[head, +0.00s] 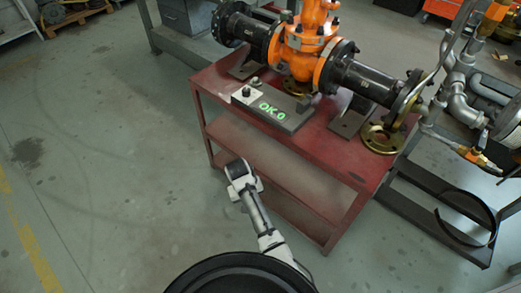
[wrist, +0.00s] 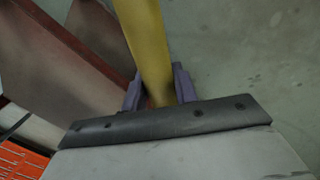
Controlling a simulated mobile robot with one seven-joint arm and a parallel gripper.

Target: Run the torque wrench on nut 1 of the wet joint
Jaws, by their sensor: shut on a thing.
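In the wrist view my gripper (wrist: 158,90) is shut on a yellow bar (wrist: 146,40), with a purple-grey finger on each side. The bar looks like a tool handle; its far end runs out of the top of the picture, so I cannot see a wrench head. In the head view my gripper and the bar do not show clearly. The orange valve (head: 303,30) stands on the red bench, with a black flanged pipe on the left (head: 250,32) and another on the right (head: 365,76). Nut 1 is too small to pick out, and I cannot tell which joint is wet.
The red bench (head: 285,170) has open shelves. A dark box (head: 272,107) showing green "OK.0" lies at its front edge. A brass flange ring (head: 381,140) is at the right end. Grey pipework (head: 462,110) stands at the right. The floor (head: 110,130) at the left is clear.

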